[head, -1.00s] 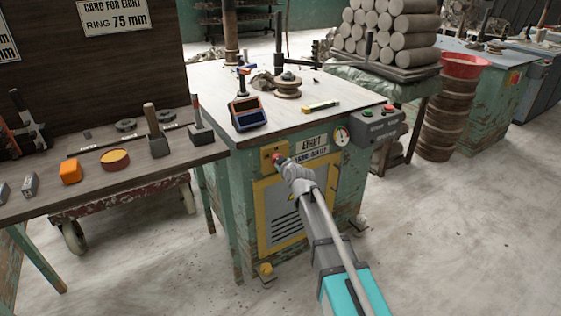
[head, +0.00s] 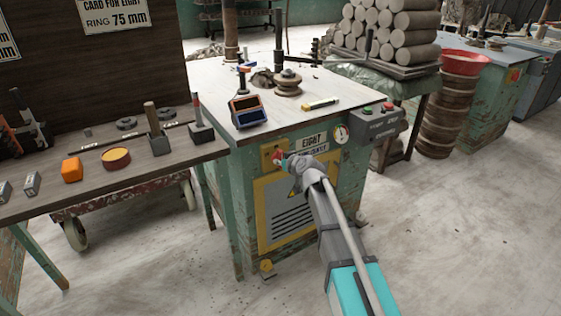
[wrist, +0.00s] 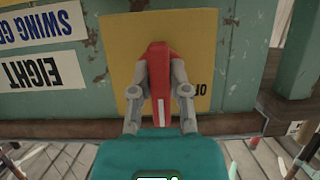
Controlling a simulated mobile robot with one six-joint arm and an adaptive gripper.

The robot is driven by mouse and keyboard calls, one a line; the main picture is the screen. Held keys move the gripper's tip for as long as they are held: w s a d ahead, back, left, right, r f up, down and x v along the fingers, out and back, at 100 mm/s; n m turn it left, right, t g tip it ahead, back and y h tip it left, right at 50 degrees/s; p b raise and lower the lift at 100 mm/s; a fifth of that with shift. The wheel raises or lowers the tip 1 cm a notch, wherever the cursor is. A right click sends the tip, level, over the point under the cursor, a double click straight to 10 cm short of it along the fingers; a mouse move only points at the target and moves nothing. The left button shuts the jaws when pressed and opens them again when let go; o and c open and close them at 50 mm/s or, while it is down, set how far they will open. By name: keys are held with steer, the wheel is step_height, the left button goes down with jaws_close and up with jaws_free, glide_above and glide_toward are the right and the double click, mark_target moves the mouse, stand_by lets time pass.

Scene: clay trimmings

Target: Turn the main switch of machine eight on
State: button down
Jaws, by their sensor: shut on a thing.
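Machine eight (head: 330,190) is a worn green cabinet with an "EIGHT" sign (head: 314,142) on its front. Its main switch is a red handle (wrist: 161,90) with a white line, on a yellow plate (wrist: 120,72). My gripper (wrist: 160,68) is shut on the handle, one finger on each side. The wrist view shows the machine upside down, and a black label (wrist: 200,88) beside the handle is partly hidden by a finger. In the head view my gripper (head: 284,159) reaches the yellow switch plate (head: 268,152) from the right.
A grey box with green and red buttons (head: 376,120) and a round gauge (head: 341,134) are to the right of the switch. Tools lie on the white machine top (head: 310,80). A wooden bench (head: 130,180) stands close on the left. The floor at right is clear.

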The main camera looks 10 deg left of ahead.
steer(key=c, duration=0.6)
jaws_free()
steer(key=shift+n, duration=0.3)
